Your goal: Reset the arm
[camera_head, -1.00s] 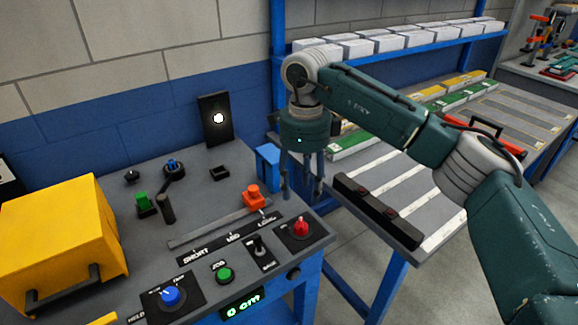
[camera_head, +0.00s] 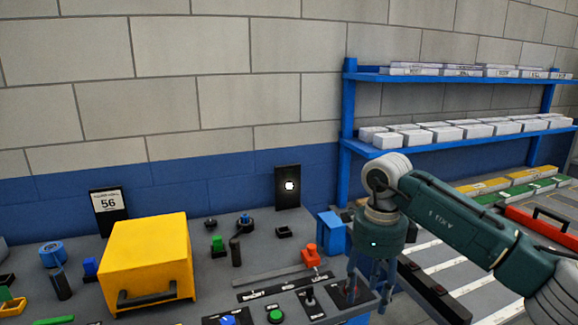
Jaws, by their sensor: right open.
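My right arm comes in from the right with its dark teal links. My right gripper (camera_head: 372,284) hangs pointing down over the right end of the control panel (camera_head: 262,262). Its fingers are apart and hold nothing that I can see. They partly cover the red knob area at the panel's right corner. The orange slider knob (camera_head: 311,253) stands just left of the gripper, apart from it. My left gripper does not show.
A yellow box with a handle (camera_head: 148,262) stands on the panel's left. A green button (camera_head: 276,315) and a black toggle switch (camera_head: 310,296) are near the front edge. A blue shelf rack (camera_head: 450,145) with white boxes stands at right. A "56" sign (camera_head: 108,211) leans at the wall.

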